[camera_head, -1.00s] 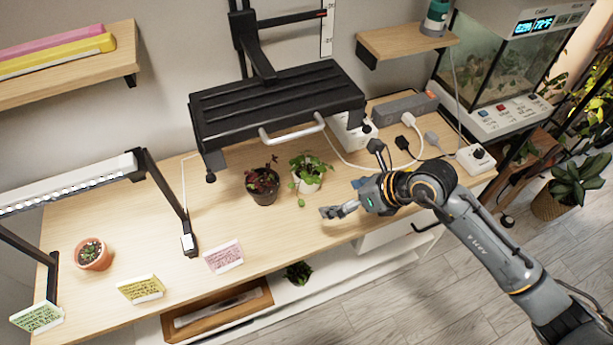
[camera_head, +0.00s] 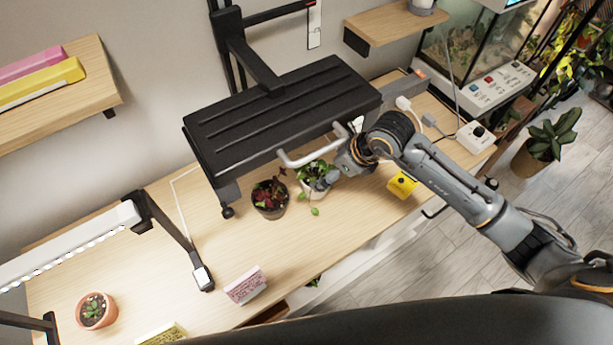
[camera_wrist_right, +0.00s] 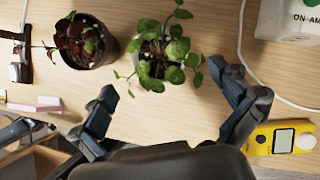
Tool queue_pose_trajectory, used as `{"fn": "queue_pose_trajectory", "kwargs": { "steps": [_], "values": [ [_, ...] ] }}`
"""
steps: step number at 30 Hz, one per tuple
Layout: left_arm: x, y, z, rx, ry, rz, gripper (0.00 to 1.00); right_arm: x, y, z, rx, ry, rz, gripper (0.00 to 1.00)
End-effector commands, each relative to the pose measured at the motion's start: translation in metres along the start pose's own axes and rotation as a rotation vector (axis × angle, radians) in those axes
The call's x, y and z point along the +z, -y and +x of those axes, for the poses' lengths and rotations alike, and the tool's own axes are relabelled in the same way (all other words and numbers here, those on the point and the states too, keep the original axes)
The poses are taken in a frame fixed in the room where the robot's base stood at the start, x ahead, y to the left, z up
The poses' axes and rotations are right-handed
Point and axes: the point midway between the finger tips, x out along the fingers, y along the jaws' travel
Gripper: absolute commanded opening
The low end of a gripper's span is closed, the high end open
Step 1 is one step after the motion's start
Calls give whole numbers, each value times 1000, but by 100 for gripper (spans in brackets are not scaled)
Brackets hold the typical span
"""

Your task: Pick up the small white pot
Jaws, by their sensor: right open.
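The small white pot (camera_head: 314,188) with a trailing green plant stands upright on the wooden bench, partly hidden by my right gripper (camera_head: 328,178). In the right wrist view, the white pot (camera_wrist_right: 153,66) shows under its leaves, ahead of my right gripper (camera_wrist_right: 164,84). The two fingers are spread wide, with the pot roughly between and beyond their tips. I see no contact with the pot. My left gripper is not in view.
A dark pot (camera_head: 270,199) with a reddish plant stands close left of the white pot. A black shelf (camera_head: 283,112) with a pale handle hangs just above. A yellow meter (camera_head: 403,185) lies to the right.

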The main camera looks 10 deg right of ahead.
Motion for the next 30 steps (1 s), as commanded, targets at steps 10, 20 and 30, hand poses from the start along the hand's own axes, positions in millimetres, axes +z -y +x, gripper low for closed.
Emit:
{"fn": "queue_pose_trajectory", "kwargs": {
  "steps": [10, 20, 30],
  "values": [
    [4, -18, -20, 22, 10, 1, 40, 5, -2, 37, 5, -2, 3, 100],
    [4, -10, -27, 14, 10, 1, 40, 5, -1, 71, 1, 1, 0, 100],
    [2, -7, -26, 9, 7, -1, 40, 4, -1, 71, 1, 0, 0, 69]
  ]
}}
